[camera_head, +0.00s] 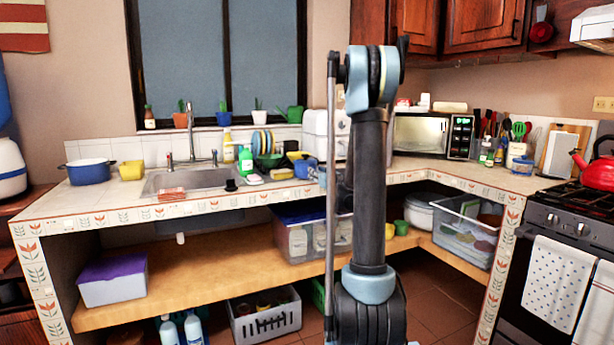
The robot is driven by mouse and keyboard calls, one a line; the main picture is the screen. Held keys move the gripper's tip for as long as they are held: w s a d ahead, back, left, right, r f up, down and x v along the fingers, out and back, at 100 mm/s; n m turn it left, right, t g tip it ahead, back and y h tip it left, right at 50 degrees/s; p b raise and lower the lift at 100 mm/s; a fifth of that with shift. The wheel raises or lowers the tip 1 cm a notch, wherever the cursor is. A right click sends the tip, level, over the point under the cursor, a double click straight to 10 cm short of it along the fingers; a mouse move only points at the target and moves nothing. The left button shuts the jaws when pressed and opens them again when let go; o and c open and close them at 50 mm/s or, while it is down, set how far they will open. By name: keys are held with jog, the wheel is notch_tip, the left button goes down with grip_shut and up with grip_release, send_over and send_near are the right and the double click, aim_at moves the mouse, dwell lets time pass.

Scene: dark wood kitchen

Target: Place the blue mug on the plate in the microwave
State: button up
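A small blue mug (301,169) appears to stand on the counter right of the sink, just left of my arm. It is small in the picture, so its handle is hard to make out. The microwave (421,135) stands at the back right corner of the counter, partly behind my arm. Its door looks closed and its dark control panel is at the right. I cannot see a plate inside it. My arm rises upright through the middle of the view. I cannot make out my gripper's fingers.
A blue pot (89,171) and yellow container (131,170) stand left of the sink (190,181). A dish rack with plates (262,143) and a white toaster-like appliance (316,131) stand behind the mug. A stove with a red kettle (597,165) is at the right.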

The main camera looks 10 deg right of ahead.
jog(key=x, duration=0.5)
jog(key=shift+d+f, duration=0.1)
jog(key=shift+f, duration=0.2)
jog(key=shift+s, duration=0.1)
jog(key=shift+c, duration=0.3)
grip_shut()
